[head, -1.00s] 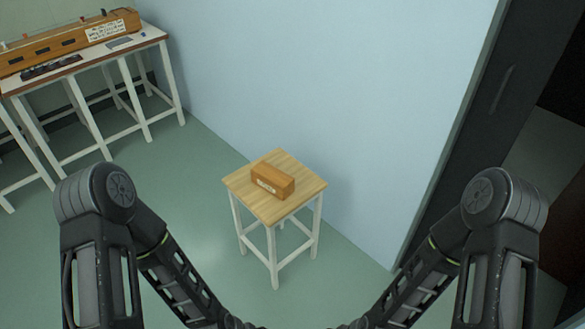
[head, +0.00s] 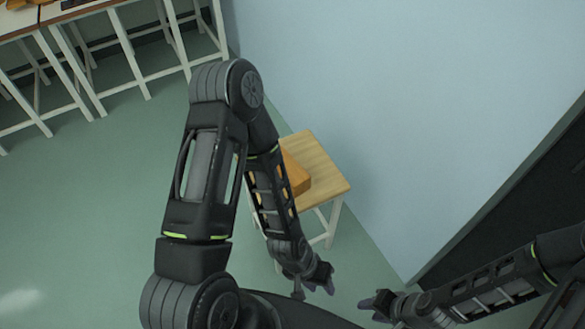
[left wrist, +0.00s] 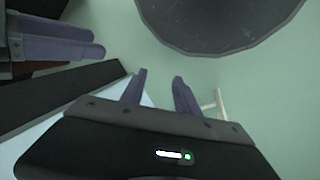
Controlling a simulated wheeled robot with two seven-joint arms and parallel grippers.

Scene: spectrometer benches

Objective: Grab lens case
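The lens case (head: 298,176), an orange-brown wooden box, lies on the small wooden stool (head: 324,178) in the head view. My left arm covers its left part. My left gripper (head: 316,287) is in front of the stool, apart from the case, and points toward the lower right. In the left wrist view its two purple fingers (left wrist: 160,88) stand apart with nothing between them. My right gripper (head: 370,308) is just right of the left one, empty, with its fingers apart. Its fingers also show at the upper left of the left wrist view (left wrist: 60,40).
A pale blue wall (head: 400,110) stands close behind the stool. A long white-legged bench (head: 100,18) is at the upper left. A dark opening is at the right. The green floor (head: 90,210) at the left is clear.

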